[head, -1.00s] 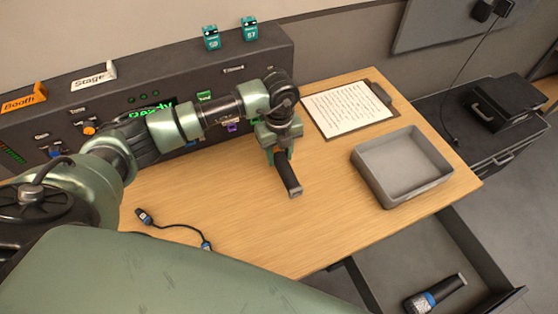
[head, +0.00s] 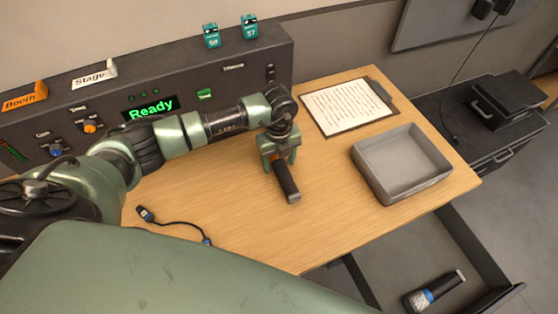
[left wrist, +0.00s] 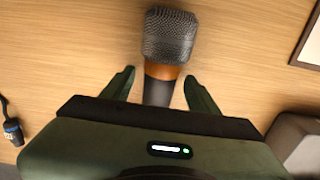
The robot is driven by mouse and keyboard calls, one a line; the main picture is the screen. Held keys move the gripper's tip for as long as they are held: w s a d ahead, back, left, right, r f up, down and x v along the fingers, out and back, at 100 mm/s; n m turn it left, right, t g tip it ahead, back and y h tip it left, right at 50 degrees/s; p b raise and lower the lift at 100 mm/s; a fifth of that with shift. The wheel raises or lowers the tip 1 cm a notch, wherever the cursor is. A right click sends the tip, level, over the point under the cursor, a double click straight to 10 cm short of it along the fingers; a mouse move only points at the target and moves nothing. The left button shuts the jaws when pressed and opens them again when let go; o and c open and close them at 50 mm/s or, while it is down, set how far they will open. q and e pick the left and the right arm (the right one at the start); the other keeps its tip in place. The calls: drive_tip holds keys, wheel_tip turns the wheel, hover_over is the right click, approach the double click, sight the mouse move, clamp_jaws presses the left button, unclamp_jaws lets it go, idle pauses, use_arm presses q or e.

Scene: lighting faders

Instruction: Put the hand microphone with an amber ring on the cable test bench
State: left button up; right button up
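The hand microphone with an amber ring (head: 287,181) is on the wooden bench top (head: 225,195), its dark handle pointing toward the front. In the left wrist view its mesh head (left wrist: 169,36) and amber ring (left wrist: 163,72) show clearly. My left gripper (head: 279,160) is open with its fingers on either side of the microphone. In the left wrist view a gap shows between the microphone and each finger (left wrist: 161,88). The rest of the handle is hidden there by the gripper. My right gripper is not in view.
A grey tray (head: 372,183) and a clipboard (head: 348,107) are to the right. A short cable (head: 178,226) lies at the front left. The console (head: 235,85) stands behind. An open drawer (head: 395,262) below holds a blue-ringed microphone (head: 433,292).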

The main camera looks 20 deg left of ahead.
sight(279, 162)
use_arm(q)
drive_tip(key=shift+r, duration=0.6)
wheel_tip(279, 162, up, 11)
drive_tip(key=b, duration=0.2)
idle(0.4)
